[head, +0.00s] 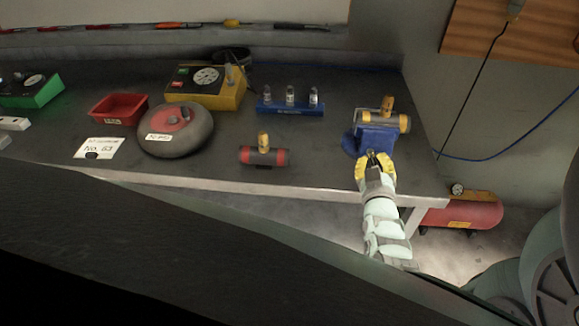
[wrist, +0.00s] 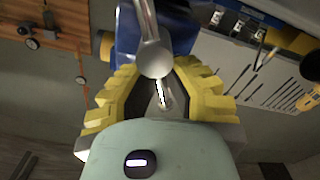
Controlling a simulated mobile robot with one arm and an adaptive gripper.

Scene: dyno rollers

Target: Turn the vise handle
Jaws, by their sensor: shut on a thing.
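The blue vise (head: 375,139) stands at the right front of the dark workbench, and its blue body also shows in the wrist view (wrist: 126,32). A grey and yellow cylinder (head: 383,121) sits at the top of the vise. The metal vise handle (wrist: 153,58), a bar with a rounded end, lies between my yellow fingers in the wrist view. My gripper (head: 375,161) is at the front of the vise and shut on the handle; its fingers also show in the wrist view (wrist: 160,95). The head view does not show the handle clearly.
A red and black cylinder (head: 263,156) lies left of the vise. A blue holder (head: 291,105) with clear pieces stands behind. A round grey weight (head: 175,130), red bin (head: 118,108) and yellow box (head: 207,87) stand further left. A red tank (head: 462,212) is below the bench's right end.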

